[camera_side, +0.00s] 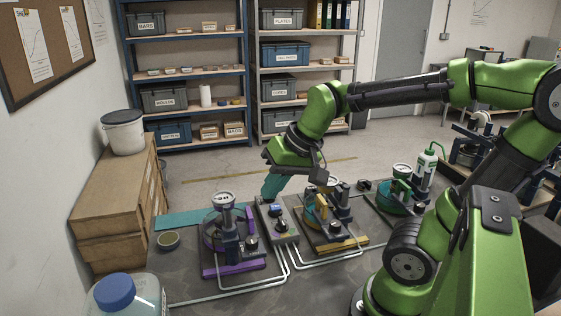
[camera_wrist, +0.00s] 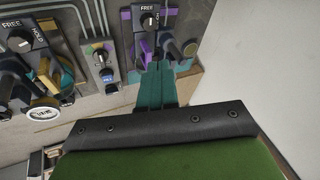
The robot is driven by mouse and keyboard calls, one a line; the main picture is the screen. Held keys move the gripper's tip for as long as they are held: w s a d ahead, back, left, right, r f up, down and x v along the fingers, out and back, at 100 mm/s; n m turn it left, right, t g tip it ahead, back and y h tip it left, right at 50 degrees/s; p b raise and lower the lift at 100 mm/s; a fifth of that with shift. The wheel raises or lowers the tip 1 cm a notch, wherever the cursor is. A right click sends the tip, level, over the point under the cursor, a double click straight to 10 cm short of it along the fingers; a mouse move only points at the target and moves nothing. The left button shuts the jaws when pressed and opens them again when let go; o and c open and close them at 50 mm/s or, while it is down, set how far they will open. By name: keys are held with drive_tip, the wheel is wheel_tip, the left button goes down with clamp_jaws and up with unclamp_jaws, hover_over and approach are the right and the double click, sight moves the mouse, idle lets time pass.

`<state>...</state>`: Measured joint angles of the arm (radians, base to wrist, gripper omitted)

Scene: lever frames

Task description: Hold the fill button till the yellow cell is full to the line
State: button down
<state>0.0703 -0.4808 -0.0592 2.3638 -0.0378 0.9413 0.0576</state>
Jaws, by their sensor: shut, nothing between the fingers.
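The yellow cell (camera_side: 337,241) stands on a yellow-edged base in the middle of the bench; in the wrist view its lever unit and round dial (camera_wrist: 45,114) are at the left. I cannot read its fill level or line. A narrow grey control box (camera_side: 281,226) stands between the purple and yellow cells. It carries small coloured controls and a blue part (camera_wrist: 107,75) near one end; I cannot read which is the fill button. My gripper (camera_side: 269,194) has teal fingers, shut and empty, pointing down near the box's far end. In the wrist view the fingers (camera_wrist: 158,72) lie right of the box; contact is not visible.
The purple cell (camera_side: 228,243) is left of the box, a green cell (camera_side: 399,197) right of the yellow one. White pipes (camera_side: 285,266) run along the bench front. A green-capped bottle (camera_side: 424,172) and a blue-capped jar (camera_side: 118,295) stand at opposite sides. An open tin (camera_side: 168,240) is at left.

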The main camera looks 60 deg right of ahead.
drive_tip(key=w+d+f+m+g+h, duration=0.1)
drive_tip(key=w+d+f+m+g, duration=0.1)
drive_tip(key=w+d+m, duration=0.3)
drive_tip(key=w+d+f+m+g, duration=0.1)
drive_tip(key=w+d+m+g, duration=0.15)
drive_tip(key=d+m, duration=0.4)
drive_tip(key=m, duration=0.9)
hover_over(275, 206)
drive_tip(key=shift+d+r+g, duration=0.1)
drive_tip(key=shift+r+g, duration=0.05)
drive_tip(key=shift+g, duration=0.3)
wheel_tip(275, 206, down, 14)
drive_tip(key=shift+f, duration=0.1)
